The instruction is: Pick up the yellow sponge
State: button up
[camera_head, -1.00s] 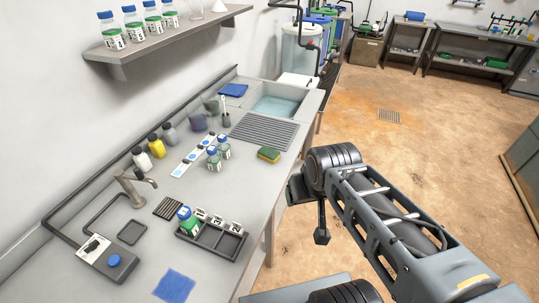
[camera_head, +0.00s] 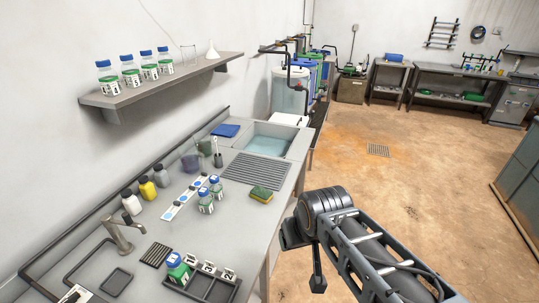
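The yellow sponge (camera_head: 261,194) has a green top layer. It lies flat on the grey counter (camera_head: 232,222) near its right edge, just in front of the ribbed drain board. My gripper (camera_head: 318,284) hangs off the counter's right side, over the floor, to the right of and apart from the sponge. Only a dark, narrow part of it shows below my arm, so its opening cannot be made out. Nothing is seen in it.
Two blue-capped bottles (camera_head: 205,201) stand left of the sponge. The drain board (camera_head: 254,170) and a sink (camera_head: 268,142) lie behind it. A dark tray (camera_head: 206,287) with a green bottle (camera_head: 177,268) is nearer. A shelf (camera_head: 160,88) with bottles hangs above. The counter right around the sponge is bare.

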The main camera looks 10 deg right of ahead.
aim_at(263, 194)
jog(key=z, duration=1.35)
jog(key=i, duration=2)
jog(key=u, duration=3.6)
